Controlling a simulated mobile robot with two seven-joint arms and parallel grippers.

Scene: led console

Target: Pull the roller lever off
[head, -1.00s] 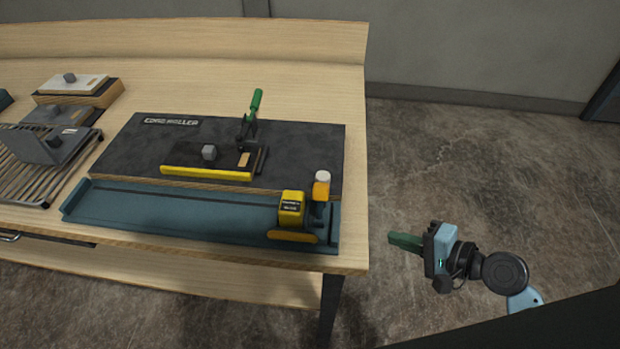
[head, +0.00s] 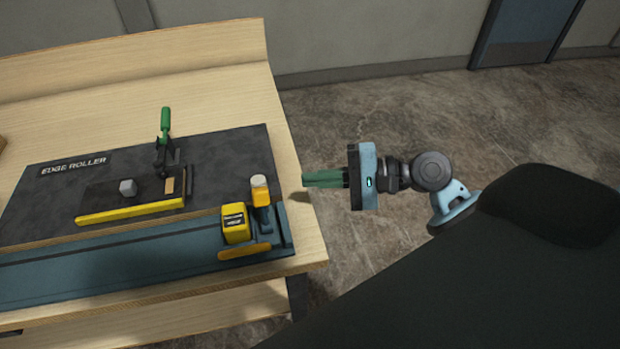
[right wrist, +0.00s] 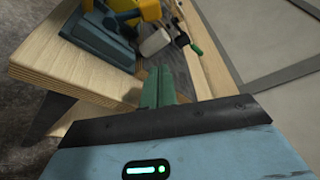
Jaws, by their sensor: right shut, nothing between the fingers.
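The roller unit has a yellow block (head: 236,224) and, beside it, an upright orange lever (head: 261,197) with a white cap (head: 259,181). It sits at the right end of a blue rail (head: 120,262) along the table's front. The white cap (right wrist: 154,40) also shows in the right wrist view, beyond my fingers. My right gripper (head: 308,179) is shut and empty, its green fingers pointing left toward the lever. It is right of the lever, apart from it, by the table's right edge. My left gripper is not in view.
A dark board (head: 60,195) labelled "EDGE ROLLER" lies behind the rail. A green-handled clamp (head: 165,125) stands upright on it, behind a yellow strip (head: 130,212). The table (head: 225,95) ends just right of the board; open floor (head: 410,120) lies beyond.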

